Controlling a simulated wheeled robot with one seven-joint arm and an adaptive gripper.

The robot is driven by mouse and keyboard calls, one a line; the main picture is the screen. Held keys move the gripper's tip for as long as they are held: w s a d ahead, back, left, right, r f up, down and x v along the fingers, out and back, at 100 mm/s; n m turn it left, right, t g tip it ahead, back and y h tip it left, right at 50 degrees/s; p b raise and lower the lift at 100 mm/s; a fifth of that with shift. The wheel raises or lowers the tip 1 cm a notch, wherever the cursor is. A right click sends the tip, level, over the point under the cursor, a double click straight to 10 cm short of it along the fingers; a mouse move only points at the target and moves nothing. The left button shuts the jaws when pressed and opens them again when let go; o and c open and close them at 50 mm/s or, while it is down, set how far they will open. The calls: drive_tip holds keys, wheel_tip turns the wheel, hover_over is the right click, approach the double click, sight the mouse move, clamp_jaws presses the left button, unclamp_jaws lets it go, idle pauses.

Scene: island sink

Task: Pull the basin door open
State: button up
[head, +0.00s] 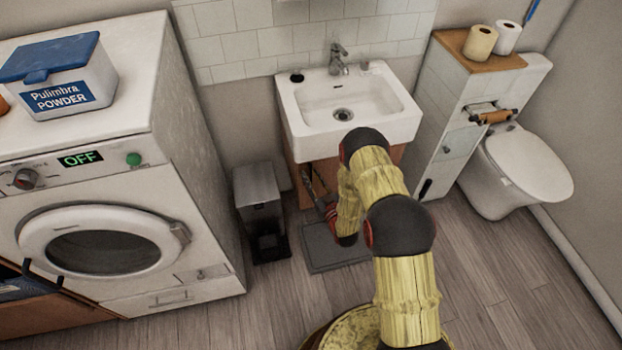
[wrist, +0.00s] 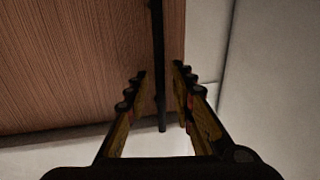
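The basin door (wrist: 80,60) is a brown wood-grain panel filling the left of the wrist view. It is under the white basin (head: 290,110) in the head view, where my arm covers much of the cabinet front (head: 326,171). A slim black bar handle (wrist: 159,60) runs along the door's right edge in the wrist view. My gripper (wrist: 160,72) is open, with one finger on each side of the handle. A gap shows between each finger and the bar. I cannot tell how far the door stands from its frame.
A grey pedal bin (head: 260,205) stands left of the basin, near a white washing machine (head: 110,200). A dark mat (head: 325,252) lies on the floor below. A white cabinet (head: 445,130) and toilet (head: 520,175) stand to the right.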

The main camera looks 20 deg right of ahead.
drive_tip(key=shift+w, duration=0.2)
drive_tip(key=shift+c, duration=0.7)
drive_tip(key=c, duration=0.4)
clamp_jaws()
